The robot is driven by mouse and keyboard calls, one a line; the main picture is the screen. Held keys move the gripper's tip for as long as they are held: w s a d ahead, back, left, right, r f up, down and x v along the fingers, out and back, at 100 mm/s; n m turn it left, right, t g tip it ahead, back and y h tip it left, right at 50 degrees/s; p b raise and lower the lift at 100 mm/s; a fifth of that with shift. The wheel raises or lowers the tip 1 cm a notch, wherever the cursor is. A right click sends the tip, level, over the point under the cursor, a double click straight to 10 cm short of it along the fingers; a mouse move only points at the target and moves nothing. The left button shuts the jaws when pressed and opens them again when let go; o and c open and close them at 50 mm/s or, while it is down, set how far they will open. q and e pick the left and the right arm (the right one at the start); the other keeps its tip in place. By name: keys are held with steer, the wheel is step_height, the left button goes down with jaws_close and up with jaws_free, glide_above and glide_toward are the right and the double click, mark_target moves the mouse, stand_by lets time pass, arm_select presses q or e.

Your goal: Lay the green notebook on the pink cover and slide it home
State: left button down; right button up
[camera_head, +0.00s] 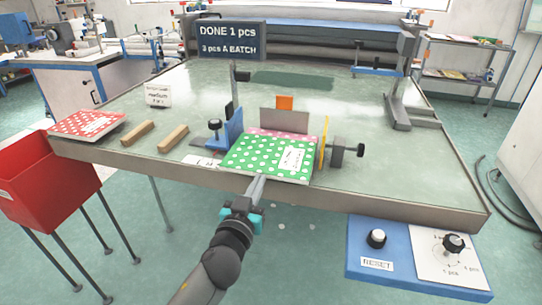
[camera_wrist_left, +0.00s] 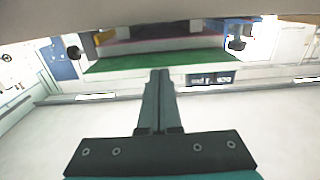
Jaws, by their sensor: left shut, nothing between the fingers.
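The green notebook (camera_head: 250,157) with white dots and a white label lies at the table's front edge, between the blue clamp and the yellow plate. A strip of the pink cover (camera_head: 285,136) shows behind its far edge; the rest of the cover is hidden. My left gripper (camera_head: 260,178) is shut and empty, its tips at the notebook's near edge; contact cannot be told. In the left wrist view the closed fingers (camera_wrist_left: 160,74) point at a green band (camera_wrist_left: 110,65), which looks like the notebook's edge. My right gripper is not in view.
A blue clamp (camera_head: 228,130) stands left of the notebook, a yellow plate (camera_head: 323,142) right, a grey upright plate (camera_head: 284,121) behind. A sign (camera_head: 231,40) reads "DONE 1 pcs". Wooden bars (camera_head: 172,138), a red dotted notebook (camera_head: 87,124) and a red bin (camera_head: 45,185) are left.

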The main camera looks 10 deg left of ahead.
mark_target(265, 166)
arm_select(q)
steer(key=shift+w+d+b, duration=0.1)
steer(key=shift+w+b, duration=0.5)
steer(key=shift+w, duration=2.6)
steer(key=shift+s, duration=0.1)
steer(key=shift+s+p, duration=0.9)
steer(key=shift+s, duration=2)
